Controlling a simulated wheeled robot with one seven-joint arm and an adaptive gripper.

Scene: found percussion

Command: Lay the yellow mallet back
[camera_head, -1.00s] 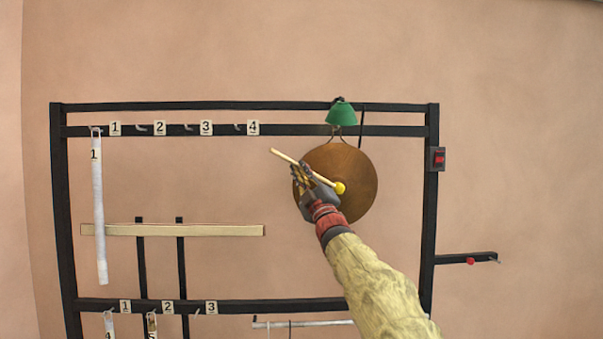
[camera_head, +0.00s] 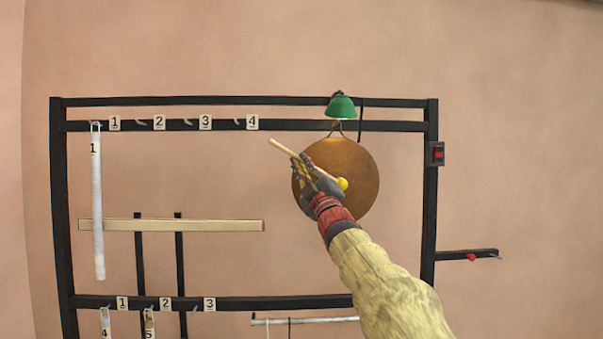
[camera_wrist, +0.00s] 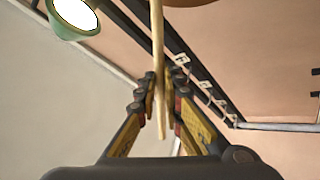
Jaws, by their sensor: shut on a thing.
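The yellow mallet has a pale wooden stick (camera_head: 285,148) and a round yellow head (camera_head: 343,184). My gripper (camera_head: 306,168) is shut on the stick and holds it in the air, tilted, with the head at the lower right. In the wrist view the stick (camera_wrist: 158,50) runs up between the fingers of my gripper (camera_wrist: 163,88); the head does not show there. The mallet is in front of the brown gong disc (camera_head: 350,160) in the head view. I cannot tell whether they touch.
A black frame (camera_head: 290,102) stands before the wall. A green lamp (camera_head: 341,107) is above the gong. A white tube (camera_head: 98,215) hangs at hook 1. A wooden bar (camera_head: 190,226) crosses the left part. A short side arm (camera_head: 465,254) with a red knob juts out right.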

